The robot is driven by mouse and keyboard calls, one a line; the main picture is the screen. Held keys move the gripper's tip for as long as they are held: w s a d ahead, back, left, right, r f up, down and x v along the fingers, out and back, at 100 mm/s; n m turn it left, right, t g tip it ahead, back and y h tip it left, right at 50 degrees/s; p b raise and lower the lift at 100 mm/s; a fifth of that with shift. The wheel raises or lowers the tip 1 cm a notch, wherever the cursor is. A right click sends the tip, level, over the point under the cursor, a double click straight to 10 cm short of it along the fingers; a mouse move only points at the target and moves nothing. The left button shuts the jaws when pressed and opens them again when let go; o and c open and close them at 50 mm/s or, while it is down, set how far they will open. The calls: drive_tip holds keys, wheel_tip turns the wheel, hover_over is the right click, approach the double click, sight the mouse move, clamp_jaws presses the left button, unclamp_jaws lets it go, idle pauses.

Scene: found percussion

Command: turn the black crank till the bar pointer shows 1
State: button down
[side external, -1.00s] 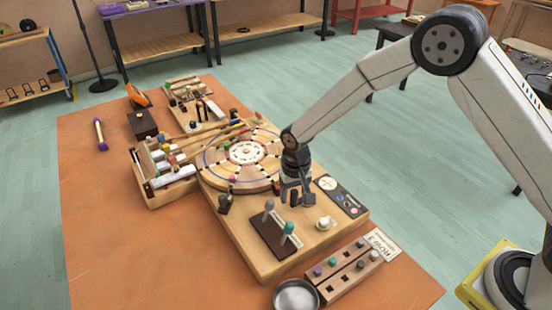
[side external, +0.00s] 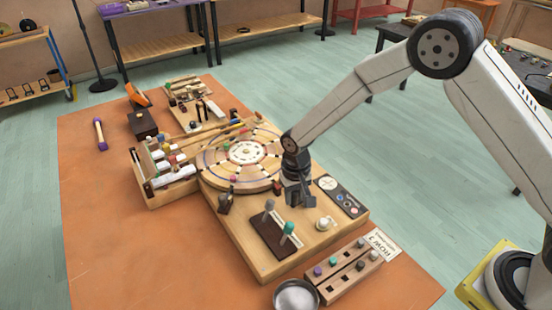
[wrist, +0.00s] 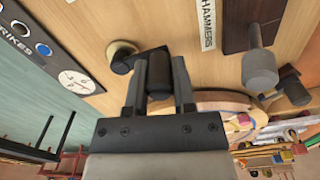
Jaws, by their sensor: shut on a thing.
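The black crank (wrist: 158,82) shows in the wrist view as a dark upright grip on a short dark arm, running left to a brass pivot on the wooden board. My gripper (wrist: 159,72) has a jaw on each side of the grip and is shut on it. In the side external view my gripper (side external: 299,198) is low over the board and hides the crank. A round white dial (wrist: 76,80) is on the dark panel left of the crank; it also shows in the side external view (side external: 328,183). Its pointer reading is too small to tell.
A dark block with the grey (side external: 269,206) and teal (side external: 288,228) hammers stands near my gripper. A white knob (side external: 324,223) is to its right. The big wooden wheel (side external: 243,153) lies behind. The orange table (side external: 150,250) is clear at front left.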

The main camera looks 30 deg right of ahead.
drive_tip(key=shift+s+n, duration=0.1)
drive_tip(key=shift+n, duration=0.2)
drive_tip(key=n, duration=0.1)
drive_tip(key=s+n, duration=0.1)
drive_tip(key=n, duration=0.1)
drive_tip(key=s+n, duration=0.1)
drive_tip(key=n, duration=0.1)
drive_tip(key=shift+d, duration=0.3)
drive_tip(key=n, duration=0.1)
drive_tip(key=s+n, duration=0.1)
drive_tip(key=n, duration=0.1)
drive_tip(key=shift+d, duration=0.4)
drive_tip(key=shift+s+d+n, duration=0.2)
drive_tip(key=shift+n, duration=0.6)
drive_tip(key=shift+s+d+n, duration=0.15)
drive_tip(key=shift+d+n, duration=0.05)
drive_tip(key=shift+n, duration=0.6)
drive_tip(key=shift+c, duration=2.2)
unclamp_jaws()
